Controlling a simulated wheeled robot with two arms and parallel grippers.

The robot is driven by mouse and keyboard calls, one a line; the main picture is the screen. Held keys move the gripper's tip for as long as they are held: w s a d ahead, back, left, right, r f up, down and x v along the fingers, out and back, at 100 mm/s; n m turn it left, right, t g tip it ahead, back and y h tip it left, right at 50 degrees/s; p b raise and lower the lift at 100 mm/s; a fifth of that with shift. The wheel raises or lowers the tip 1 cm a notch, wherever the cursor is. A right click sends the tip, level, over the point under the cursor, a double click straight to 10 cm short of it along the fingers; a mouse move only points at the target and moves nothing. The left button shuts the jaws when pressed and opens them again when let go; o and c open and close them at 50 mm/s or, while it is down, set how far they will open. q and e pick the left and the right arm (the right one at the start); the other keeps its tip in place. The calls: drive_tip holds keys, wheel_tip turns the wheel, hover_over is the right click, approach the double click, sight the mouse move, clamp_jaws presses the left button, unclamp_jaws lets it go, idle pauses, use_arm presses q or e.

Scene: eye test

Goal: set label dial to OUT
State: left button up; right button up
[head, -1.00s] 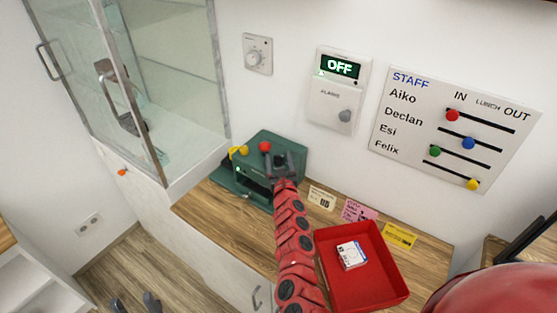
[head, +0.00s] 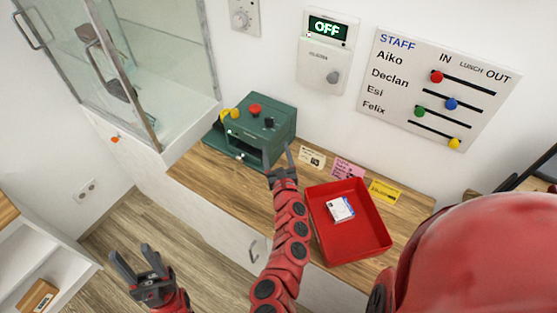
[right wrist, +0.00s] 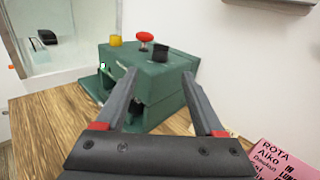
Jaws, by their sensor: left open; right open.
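The green machine (head: 248,130) stands at the back of the wooden counter. On its top are a yellow knob (head: 228,114), a red button (head: 255,110) and a black knob (head: 269,122). I cannot tell which is the label dial, and no setting is readable. In the right wrist view the black knob (right wrist: 161,54) stands beyond my fingertips, beside the red button (right wrist: 145,37). My right gripper (head: 278,156) is open and empty, in front of the machine and apart from the black knob. My left gripper (head: 137,264) is open and empty, low on the left over the floor.
A red tray (head: 378,243) with a small white box (head: 341,209) stands right of my right arm. Several cards, one pink (head: 347,168), lie along the wall. A glass cabinet (head: 150,60) is left of the machine. A staff board (head: 415,92) with sliders hangs on the wall.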

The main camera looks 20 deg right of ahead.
drive_tip(key=s, duration=0.4)
drive_tip(key=shift+a+f, duration=0.1)
drive_tip(key=shift+a, duration=0.2)
drive_tip(key=shift+w, duration=0.1)
